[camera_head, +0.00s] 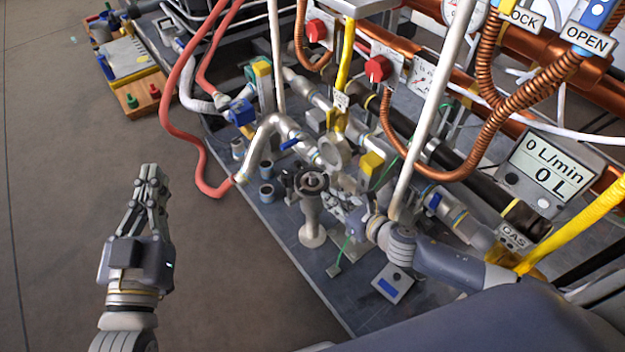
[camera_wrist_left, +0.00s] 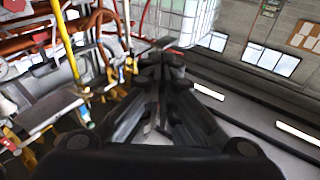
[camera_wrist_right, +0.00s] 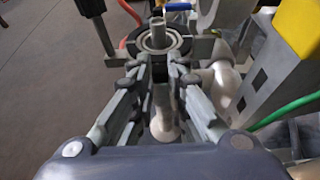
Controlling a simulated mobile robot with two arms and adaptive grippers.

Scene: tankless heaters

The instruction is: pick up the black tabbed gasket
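The black tabbed gasket (camera_head: 311,183) appears as a dark ring at the top of an upright pale post. In the right wrist view the dark ring (camera_wrist_right: 178,50) surrounds the pin, and a dark tab points toward my gripper. My right gripper (camera_wrist_right: 161,76) is right at the ring's near side, its two fingertips on either side of the tab. I cannot tell whether they press on it. In the head view my right gripper (camera_head: 338,199) is just right of the ring. My left gripper (camera_head: 152,170) is empty over the floor, its fingers together, also in the left wrist view (camera_wrist_left: 160,62).
Pipes, valves and hoses crowd behind the post, including a red hose (camera_head: 178,120) and a yellow-topped block (camera_head: 371,165). Short grey cups (camera_head: 267,192) stand left of it on the dark bench (camera_head: 300,270). The floor (camera_head: 60,200) around my left gripper is clear.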

